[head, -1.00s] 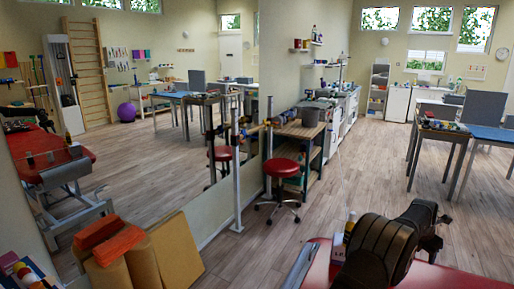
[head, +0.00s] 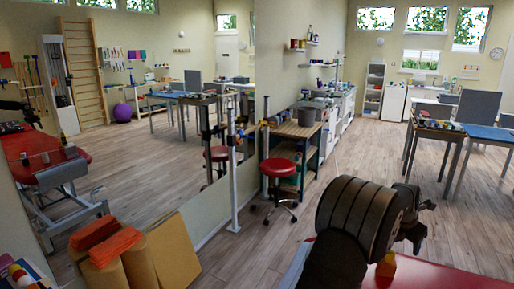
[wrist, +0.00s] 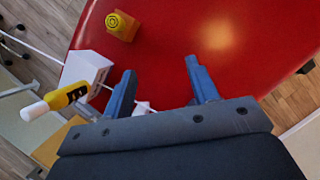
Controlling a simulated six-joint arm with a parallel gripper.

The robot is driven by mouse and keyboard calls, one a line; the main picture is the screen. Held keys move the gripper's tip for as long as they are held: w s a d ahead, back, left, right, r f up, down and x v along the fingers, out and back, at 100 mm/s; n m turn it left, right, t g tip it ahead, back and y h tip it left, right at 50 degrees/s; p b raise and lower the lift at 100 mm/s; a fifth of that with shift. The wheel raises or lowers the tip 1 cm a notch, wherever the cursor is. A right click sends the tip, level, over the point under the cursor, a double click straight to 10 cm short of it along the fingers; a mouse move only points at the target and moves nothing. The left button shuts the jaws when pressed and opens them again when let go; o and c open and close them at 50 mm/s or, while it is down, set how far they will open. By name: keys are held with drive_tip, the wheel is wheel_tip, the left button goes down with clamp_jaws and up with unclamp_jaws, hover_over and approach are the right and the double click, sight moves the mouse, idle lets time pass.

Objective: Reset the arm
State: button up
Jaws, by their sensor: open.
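My gripper (wrist: 163,88) shows in the wrist view as two blue fingers standing apart, with nothing held between them. It hangs over the red table top (wrist: 235,45). In the head view my dark arm rises at the lower right over the same red table (head: 450,278), and the fingertips cannot be made out there.
In the wrist view a yellow item (wrist: 122,25) with a dark round mark sits on the red top. A white box (wrist: 86,70) and a yellow bottle with white cap (wrist: 60,98) are left of the fingers. A red stool (head: 280,168) stands on open floor.

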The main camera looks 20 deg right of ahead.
drive_tip(key=s+a, duration=0.3)
drive_tip(key=a, duration=1)
drive_tip(key=shift+a+n, duration=0.3)
drive_tip(key=shift+a, duration=0.05)
drive_tip(key=shift+w+d+r, duration=0.1)
drive_tip(key=w+d, duration=0.3)
drive_tip(key=d, duration=1.3)
drive_tip(key=shift+d+f+m, duration=0.3)
drive_tip(key=shift+m, duration=0.1)
drive_tip(key=shift+a, duration=0.1)
